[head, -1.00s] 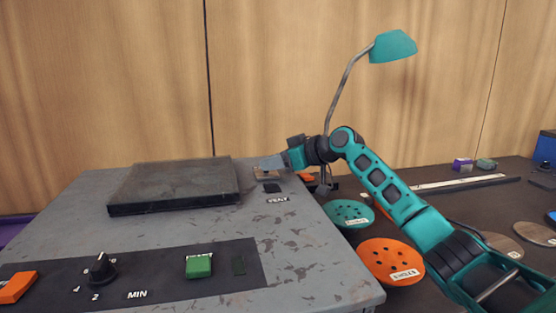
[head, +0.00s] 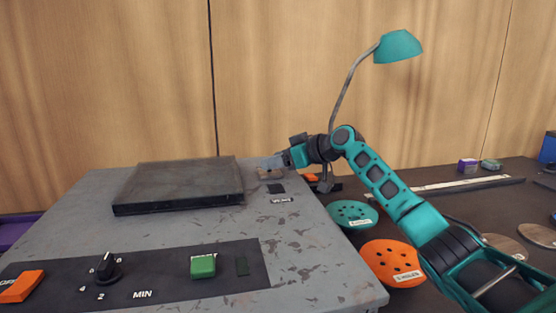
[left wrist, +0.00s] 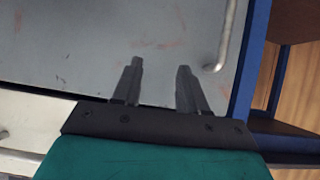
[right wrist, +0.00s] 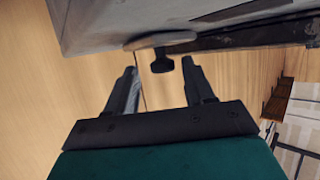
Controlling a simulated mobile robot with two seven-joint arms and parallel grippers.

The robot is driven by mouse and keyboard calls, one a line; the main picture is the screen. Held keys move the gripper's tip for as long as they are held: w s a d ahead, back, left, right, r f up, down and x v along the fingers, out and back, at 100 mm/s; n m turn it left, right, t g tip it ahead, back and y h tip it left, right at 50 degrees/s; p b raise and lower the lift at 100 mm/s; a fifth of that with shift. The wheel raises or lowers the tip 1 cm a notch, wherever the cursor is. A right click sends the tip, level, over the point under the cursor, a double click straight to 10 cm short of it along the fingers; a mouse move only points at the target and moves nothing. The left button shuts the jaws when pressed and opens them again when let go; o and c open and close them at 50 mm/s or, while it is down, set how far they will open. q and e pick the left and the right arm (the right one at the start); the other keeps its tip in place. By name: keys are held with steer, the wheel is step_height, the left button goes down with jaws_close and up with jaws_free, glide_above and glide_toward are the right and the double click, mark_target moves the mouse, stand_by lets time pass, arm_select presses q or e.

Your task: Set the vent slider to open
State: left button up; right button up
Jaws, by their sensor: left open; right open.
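The vent control sits at the far right corner of the grey machine top (head: 130,232) in the head view, beside a small black patch (head: 276,188) and a vent label (head: 281,200). My right gripper (head: 266,165) is at this corner and covers part of the control. In the right wrist view a black knob (right wrist: 162,63) stands out from a grey plate, between the open fingertips of my right gripper (right wrist: 160,68). I see a gap on both sides of the knob. My left gripper (left wrist: 160,66) is open and empty, over a grey panel. It is outside the head view.
A dark raised plate (head: 178,186) lies on the machine top. A front panel holds a black dial (head: 107,267), a green button (head: 203,265) and an orange switch (head: 22,286).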

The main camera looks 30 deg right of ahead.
steer(key=v, duration=1.3)
steer(key=shift+w+r, duration=0.1)
